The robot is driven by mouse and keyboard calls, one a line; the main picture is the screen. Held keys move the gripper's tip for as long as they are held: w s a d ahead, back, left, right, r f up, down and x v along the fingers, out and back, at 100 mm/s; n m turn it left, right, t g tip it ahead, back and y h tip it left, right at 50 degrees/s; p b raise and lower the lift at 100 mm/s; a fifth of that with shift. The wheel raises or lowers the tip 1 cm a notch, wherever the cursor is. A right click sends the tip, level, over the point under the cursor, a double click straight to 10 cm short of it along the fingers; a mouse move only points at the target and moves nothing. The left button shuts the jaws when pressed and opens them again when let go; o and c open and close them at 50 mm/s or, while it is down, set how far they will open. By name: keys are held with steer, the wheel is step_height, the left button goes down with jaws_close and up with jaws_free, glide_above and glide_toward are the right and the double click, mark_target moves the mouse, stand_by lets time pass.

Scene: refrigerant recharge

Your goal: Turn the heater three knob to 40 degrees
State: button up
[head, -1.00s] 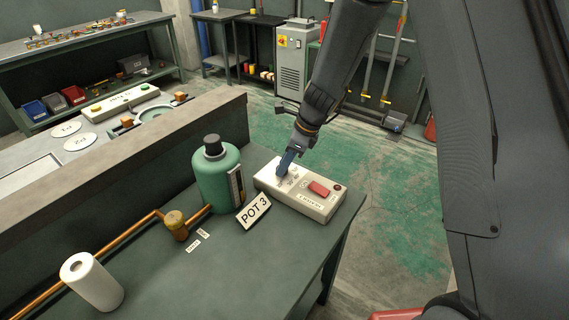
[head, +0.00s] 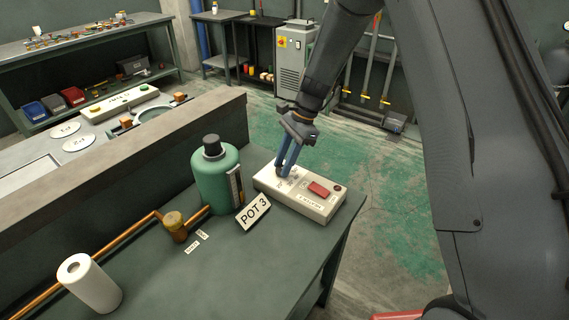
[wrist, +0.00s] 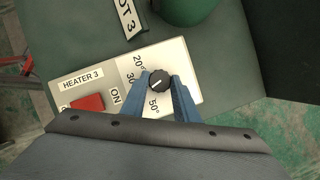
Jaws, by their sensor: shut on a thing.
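The heater three box (head: 302,207) is a white unit on the green bench, and the wrist view shows its "HEATER 3" label (wrist: 82,79). Its black round knob (wrist: 159,81) has a white pointer line aimed to the lower left, between the 30 and 50° marks. The 40 mark is not visible; the left finger covers that area. My gripper (wrist: 160,80) has its blue fingers shut on the knob, one on each side. In the head view my gripper (head: 284,172) reaches down to the box's left part, and the knob is hard to make out.
A red switch (wrist: 87,103) marked ON sits beside the knob; it also shows in the head view (head: 318,188). A green tank (head: 213,178) and a POT 3 sign (head: 254,211) stand close left of the box. A copper pipe and white roll (head: 92,284) are farther left.

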mark_target(292, 170)
steer(key=shift+s, duration=0.1)
stand_by(0.4)
steer(key=o, duration=1)
steer(key=shift+o, duration=0.2)
steer(key=b+v, duration=0.2)
steer(key=v, duration=0.5)
steer(key=shift+r, duration=0.35)
steer(key=shift+d, duration=0.1)
